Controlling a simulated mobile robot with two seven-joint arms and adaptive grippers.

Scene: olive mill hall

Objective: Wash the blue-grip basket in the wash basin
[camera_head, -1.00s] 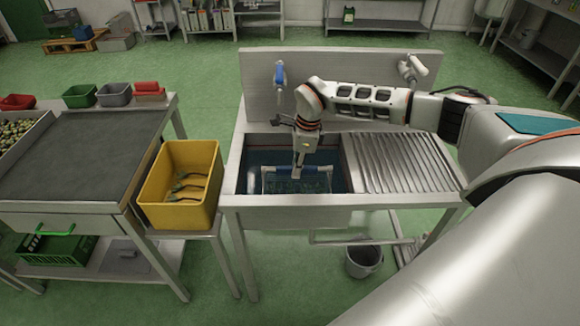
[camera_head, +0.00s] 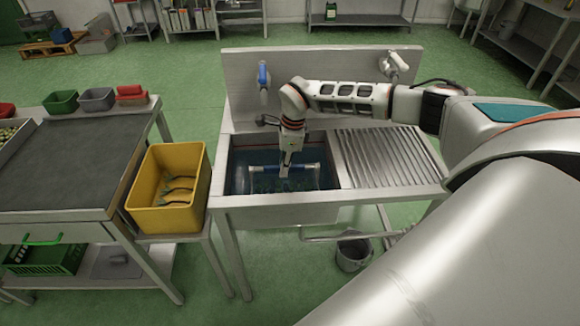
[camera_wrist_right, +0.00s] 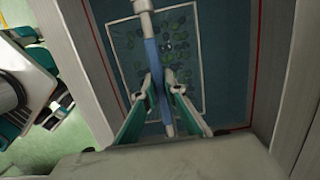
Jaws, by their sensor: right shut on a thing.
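The wash basin (camera_head: 272,209) is a steel sink holding dark blue water. The blue-grip basket (camera_wrist_right: 204,60) is in the basin, a pale-framed basket with green bits in it; how deep it sits in the water is hard to tell. Its handle bar has a blue grip (camera_wrist_right: 152,60). My right gripper (camera_head: 284,172) is shut on the blue grip from above; its two fingers (camera_wrist_right: 165,88) show on either side of the grip in the right wrist view. My left gripper is not in view.
A ribbed drainboard (camera_head: 385,160) adjoins the basin on the right. A blue-handled tap (camera_head: 263,76) and a white one (camera_head: 398,62) are on the backsplash. A yellow bin (camera_head: 155,212) with dark tools stands left of the basin. A grey bucket (camera_head: 353,252) is on the floor.

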